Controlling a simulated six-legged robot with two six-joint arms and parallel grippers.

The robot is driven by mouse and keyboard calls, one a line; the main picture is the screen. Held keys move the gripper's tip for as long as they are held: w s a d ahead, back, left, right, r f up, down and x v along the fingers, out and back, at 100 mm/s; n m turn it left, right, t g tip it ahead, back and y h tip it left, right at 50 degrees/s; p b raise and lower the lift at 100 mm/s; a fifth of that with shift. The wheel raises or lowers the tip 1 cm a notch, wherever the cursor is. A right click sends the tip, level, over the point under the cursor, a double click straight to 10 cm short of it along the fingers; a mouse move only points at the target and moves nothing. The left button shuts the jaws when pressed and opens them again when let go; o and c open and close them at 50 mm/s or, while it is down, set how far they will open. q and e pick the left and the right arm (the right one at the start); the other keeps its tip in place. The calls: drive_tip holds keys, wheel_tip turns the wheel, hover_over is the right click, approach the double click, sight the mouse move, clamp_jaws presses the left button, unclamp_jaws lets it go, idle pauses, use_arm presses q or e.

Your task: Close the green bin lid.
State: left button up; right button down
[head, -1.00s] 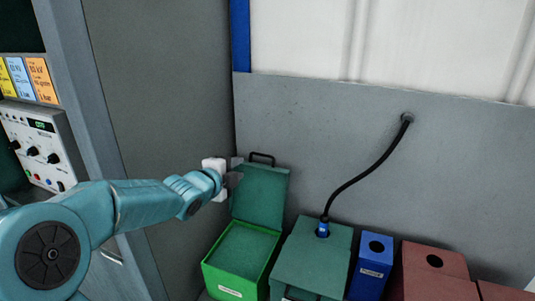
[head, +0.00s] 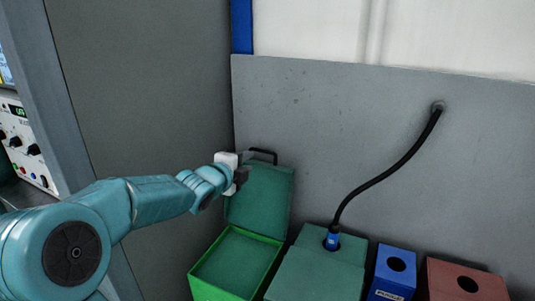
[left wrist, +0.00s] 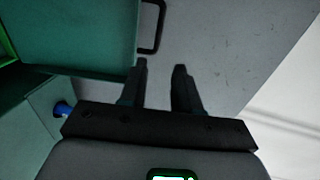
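The green bin (head: 222,290) stands at the lower middle of the head view. Its green lid (head: 260,198) is raised, standing up at the back against the grey wall. A dark handle (head: 263,153) sticks out from the lid's top edge. My left gripper (head: 246,168) is at the lid's upper left, close to the handle. In the left wrist view the gripper's two fingers (left wrist: 160,70) are apart with nothing between them. The lid (left wrist: 75,35) and the handle (left wrist: 156,28) lie just beyond the fingertips there. My right gripper is out of view.
A darker green box (head: 315,275) with a black hose (head: 385,172) plugged into its top stands right of the bin. A blue bin (head: 393,272) and a red-brown bin (head: 465,282) follow. A grey panel (head: 140,110) stands close on the left.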

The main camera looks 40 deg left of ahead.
sight(266, 153)
use_arm(q)
drive_tip(key=p+x, duration=0.3)
drive_tip(key=x, duration=1)
drive_tip(key=shift+f, duration=0.2)
drive_tip(key=shift+w, duration=0.25)
drive_tip(key=shift+w+a+f, duration=0.1)
drive_tip(key=shift+w, duration=0.05)
clamp_jaws()
